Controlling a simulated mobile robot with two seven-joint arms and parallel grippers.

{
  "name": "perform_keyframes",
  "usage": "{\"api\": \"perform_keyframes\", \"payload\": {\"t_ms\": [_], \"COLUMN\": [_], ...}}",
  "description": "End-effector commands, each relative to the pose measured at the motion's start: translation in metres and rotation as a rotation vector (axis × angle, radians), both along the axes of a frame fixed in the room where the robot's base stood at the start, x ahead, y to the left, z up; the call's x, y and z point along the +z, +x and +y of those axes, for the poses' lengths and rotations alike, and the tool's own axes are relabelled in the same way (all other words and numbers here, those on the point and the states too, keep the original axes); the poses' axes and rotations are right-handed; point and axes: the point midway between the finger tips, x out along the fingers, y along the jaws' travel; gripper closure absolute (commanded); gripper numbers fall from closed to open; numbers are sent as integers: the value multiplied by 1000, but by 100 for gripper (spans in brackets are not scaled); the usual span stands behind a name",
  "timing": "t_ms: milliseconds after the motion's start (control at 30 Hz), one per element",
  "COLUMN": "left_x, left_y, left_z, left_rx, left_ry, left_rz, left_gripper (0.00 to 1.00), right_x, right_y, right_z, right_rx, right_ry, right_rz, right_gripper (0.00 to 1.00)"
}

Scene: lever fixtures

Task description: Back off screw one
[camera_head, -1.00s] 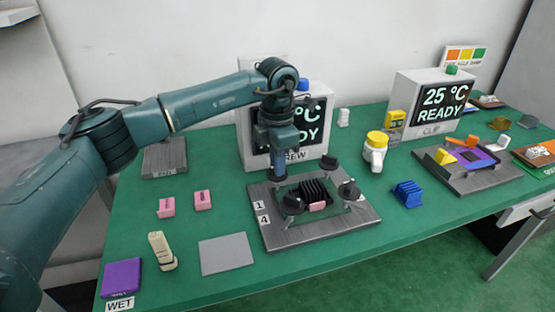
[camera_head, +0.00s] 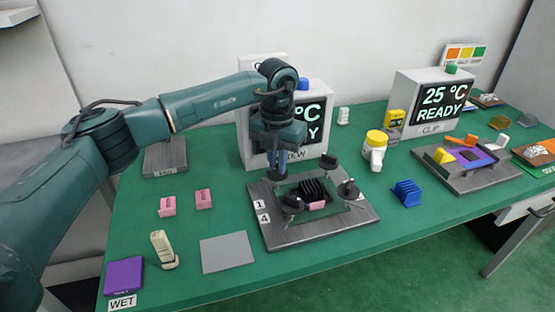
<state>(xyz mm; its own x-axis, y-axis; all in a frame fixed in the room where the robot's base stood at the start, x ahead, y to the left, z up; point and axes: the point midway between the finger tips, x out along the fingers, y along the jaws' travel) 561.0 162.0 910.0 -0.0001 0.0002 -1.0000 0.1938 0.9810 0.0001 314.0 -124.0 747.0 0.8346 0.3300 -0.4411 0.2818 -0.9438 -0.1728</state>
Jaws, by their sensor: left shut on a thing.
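A grey screw fixture plate (camera_head: 337,228) lies on the green table, with labels 1 and 4 on its left edge. A black finned heat sink (camera_head: 316,190) with a pink block at its front sits in the middle. Black knobs show at the back (camera_head: 328,162), right (camera_head: 348,190) and front left (camera_head: 292,204). My left gripper (camera_head: 278,174) points down at the back-left corner, by label 1, and is shut on the screw one knob there. The fingers and wrist mostly hide that knob. My right gripper is not in view.
A display box (camera_head: 318,152) stands close behind the fixture, partly hidden by my arm. A grey pad (camera_head: 227,253) and pink blocks (camera_head: 204,199) lie to the left.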

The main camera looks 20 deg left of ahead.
Motion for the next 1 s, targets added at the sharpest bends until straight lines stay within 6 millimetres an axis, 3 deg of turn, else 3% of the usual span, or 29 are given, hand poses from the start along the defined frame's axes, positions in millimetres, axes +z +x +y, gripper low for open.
{"api": "perform_keyframes", "payload": {"t_ms": [500,533,767,1000], "left_x": [1,1,1,0], "left_y": [0,0,0,0], "left_z": [1,1,0,0], "left_rx": [23,23,21,19], "left_ry": [1,1,0,0], "left_rz": [-1,-1,0,0], "left_gripper": [100,88,69,67], "right_x": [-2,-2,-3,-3], "right_y": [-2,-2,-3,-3], "right_z": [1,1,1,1], "right_rx": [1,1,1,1], "right_ry": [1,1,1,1], "right_rz": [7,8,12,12], "right_gripper": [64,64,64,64]}}
